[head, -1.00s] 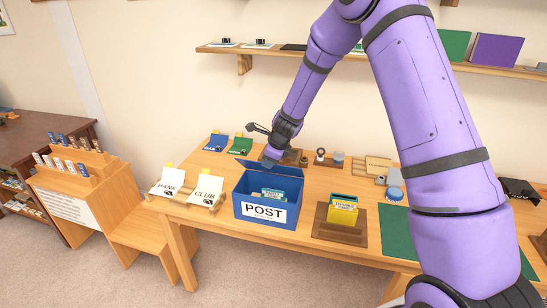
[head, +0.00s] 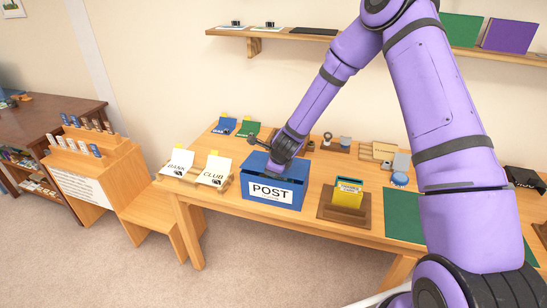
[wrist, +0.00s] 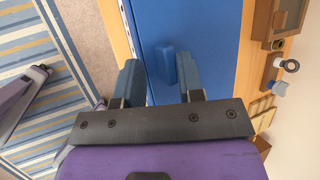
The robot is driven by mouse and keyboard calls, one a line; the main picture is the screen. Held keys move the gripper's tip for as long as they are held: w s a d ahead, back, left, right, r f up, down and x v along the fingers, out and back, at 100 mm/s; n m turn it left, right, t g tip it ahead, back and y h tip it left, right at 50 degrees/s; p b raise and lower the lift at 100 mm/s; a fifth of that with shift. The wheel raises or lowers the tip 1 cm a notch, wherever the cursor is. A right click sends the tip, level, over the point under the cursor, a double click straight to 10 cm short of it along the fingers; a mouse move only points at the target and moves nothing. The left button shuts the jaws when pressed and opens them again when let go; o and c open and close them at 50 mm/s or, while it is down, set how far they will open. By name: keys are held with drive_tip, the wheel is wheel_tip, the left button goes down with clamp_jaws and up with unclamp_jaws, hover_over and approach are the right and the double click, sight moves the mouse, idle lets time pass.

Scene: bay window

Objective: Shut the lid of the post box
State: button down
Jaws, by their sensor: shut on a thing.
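The blue post box (head: 253,180), with a white POST label, stands on the wooden table. Its blue lid (wrist: 207,35) now lies down over the top, nearly or fully flat; the head view does not settle whether a gap is left. The cards inside are hidden. My gripper (head: 280,160) is at the lid, pointing down from above. In the wrist view my gripper (wrist: 160,82) has its two fingers either side of the lid's small raised blue tab (wrist: 168,66); the actual contact is hard to see.
A wooden holder with yellow cards (head: 347,193) stands right of the box. White BANK and CLUB cards (head: 214,171) stand left of it. Blue and green cards (head: 248,127) are behind. A wall shelf (head: 262,32) runs above. A green mat (head: 403,214) lies right.

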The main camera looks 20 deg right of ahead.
drive_tip(key=shift+s+a+f, duration=0.1)
drive_tip(key=shift+f, duration=0.2)
drive_tip(key=c, duration=0.9)
unclamp_jaws()
drive_tip(key=shift+r, duration=0.1)
drive_tip(key=v, duration=1)
drive_tip(key=shift+s+r, duration=0.25)
